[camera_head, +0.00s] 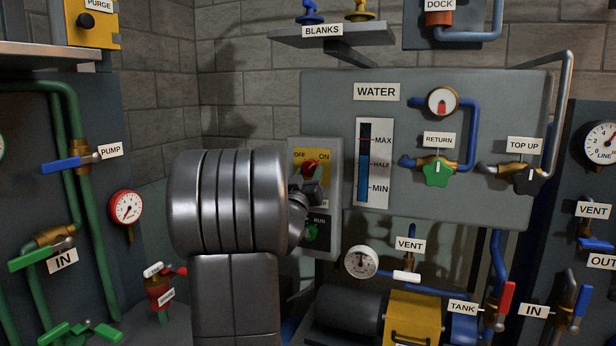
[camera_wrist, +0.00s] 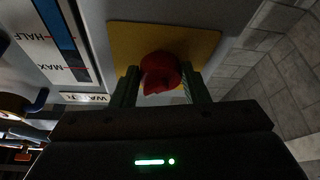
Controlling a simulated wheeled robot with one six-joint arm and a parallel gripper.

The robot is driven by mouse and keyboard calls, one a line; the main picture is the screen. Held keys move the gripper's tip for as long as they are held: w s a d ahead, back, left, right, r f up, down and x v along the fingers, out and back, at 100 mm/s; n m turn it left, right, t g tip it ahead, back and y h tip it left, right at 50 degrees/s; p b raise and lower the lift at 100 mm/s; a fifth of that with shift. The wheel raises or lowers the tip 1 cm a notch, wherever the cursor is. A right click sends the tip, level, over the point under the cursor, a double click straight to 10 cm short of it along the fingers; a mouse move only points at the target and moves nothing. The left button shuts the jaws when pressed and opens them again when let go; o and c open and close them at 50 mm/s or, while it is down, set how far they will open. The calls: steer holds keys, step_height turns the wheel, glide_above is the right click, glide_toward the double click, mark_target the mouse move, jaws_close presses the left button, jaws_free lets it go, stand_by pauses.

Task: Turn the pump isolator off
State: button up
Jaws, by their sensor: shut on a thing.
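The pump isolator is a red rotary knob (camera_head: 309,167) on a yellow plate (camera_head: 298,157) marked OFF at left and ON at right, on a grey box (camera_head: 330,155). My gripper (camera_head: 312,190) is at the knob and partly hides it in the head view. In the wrist view, the red knob (camera_wrist: 161,73) sits between the two dark fingers of my gripper (camera_wrist: 160,88), in front of the yellow plate (camera_wrist: 208,42). The gripper is shut on the knob. I cannot tell clearly which mark the knob points to.
Below the isolator is a green knob (camera_head: 312,232) marked RUN, close to my wrist. The WATER panel (camera_head: 270,90) with its level gauge (camera_head: 374,160) stands to the right. A yellow and grey pump (camera_head: 413,308) sits below. Green pipes and valves (camera_head: 65,164) are at the left.

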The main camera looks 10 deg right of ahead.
steer(key=n+y, duration=0.1)
steer(key=n, duration=0.1)
steer(key=n+y, duration=0.1)
steer(key=n, duration=0.1)
steer(key=n+y, duration=0.1)
steer(key=n, duration=0.1)
steer(key=shift+s+d+n+t+b, duration=0.15)
steer(key=shift+d+n+t+b, duration=0.1)
steer(key=shift+n+t+b, duration=0.1)
steer(key=n+y, duration=0.1)
steer(key=n, duration=0.2)
steer(key=n+y, duration=0.1)
steer(key=n, duration=0.1)
steer(key=shift+s+d+r+n+y, duration=0.1)
steer(key=shift+r+n+y, duration=0.15)
steer(key=shift+n+y, duration=0.1)
steer(key=n, duration=0.1)
steer(key=n+g+b, duration=0.1)
steer(key=n, duration=0.1)
steer(key=n+g+y, duration=0.1)
steer(key=shift+d+r+n, duration=0.1)
steer(key=shift+r+n, duration=0.15)
steer(key=shift+n, duration=0.05)
steer(key=shift+r+n+g+y, duration=0.15)
steer(key=shift+n+g, duration=0.25)
steer(key=shift+n, duration=0.5)
steer(key=shift+r+n+g+y, duration=0.1)
steer(key=shift+n+g, duration=0.25)
steer(key=shift+n, duration=0.55)
steer(key=o, duration=1)
